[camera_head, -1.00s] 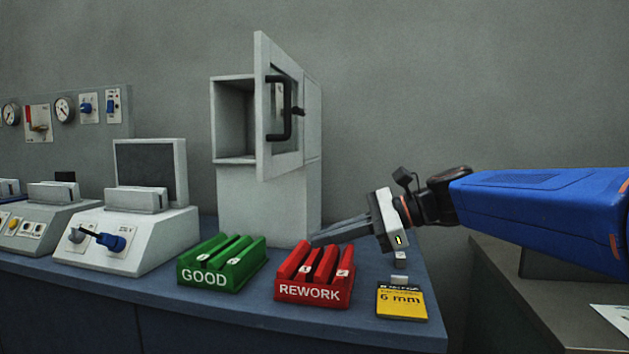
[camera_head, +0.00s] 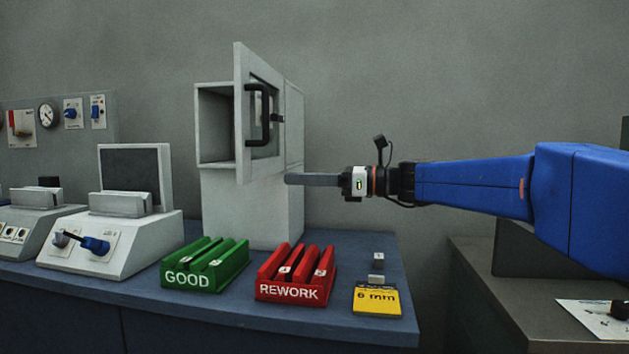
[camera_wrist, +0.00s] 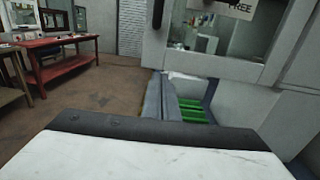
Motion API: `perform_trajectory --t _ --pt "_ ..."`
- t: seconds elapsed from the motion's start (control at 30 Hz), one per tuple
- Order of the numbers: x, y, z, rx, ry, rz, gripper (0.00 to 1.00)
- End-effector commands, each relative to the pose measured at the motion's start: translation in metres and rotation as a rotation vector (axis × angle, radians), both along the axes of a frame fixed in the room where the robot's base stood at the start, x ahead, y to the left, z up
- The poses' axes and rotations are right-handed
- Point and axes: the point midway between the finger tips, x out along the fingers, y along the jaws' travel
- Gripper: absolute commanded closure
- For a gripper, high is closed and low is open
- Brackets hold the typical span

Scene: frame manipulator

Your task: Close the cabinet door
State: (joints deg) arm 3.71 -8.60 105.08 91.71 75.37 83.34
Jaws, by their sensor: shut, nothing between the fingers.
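The grey cabinet (camera_head: 214,165) stands on a pedestal at the back of the blue bench, its dark interior showing. Its door (camera_head: 242,130) stands swung open toward the front, with a window and a dark bar handle (camera_head: 262,115). In the wrist view, the door (camera_wrist: 268,62) fills the upper right with its window. My gripper (camera_head: 288,179) is shut and empty, its fingers level and pointing left. The fingertips appear beside the door's lower right corner in the head view; I cannot tell whether they touch it.
A green GOOD tray (camera_head: 190,281) and a red REWORK tray (camera_head: 290,292) sit on the bench (camera_head: 225,309) below. A yellow 6 mm card (camera_head: 377,301) lies to their right. White devices (camera_head: 120,235) stand at the left.

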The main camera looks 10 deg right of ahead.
Motion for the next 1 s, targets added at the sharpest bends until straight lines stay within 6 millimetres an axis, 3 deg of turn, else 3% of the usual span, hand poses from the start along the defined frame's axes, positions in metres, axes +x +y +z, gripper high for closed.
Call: perform_trajectory --t 0.5,1.0 --pt "0.021 0.064 0.0 0.0 -0.001 0.002 1.0" --pt "0.025 0.075 0.0 0.0 -0.001 0.0 1.0"
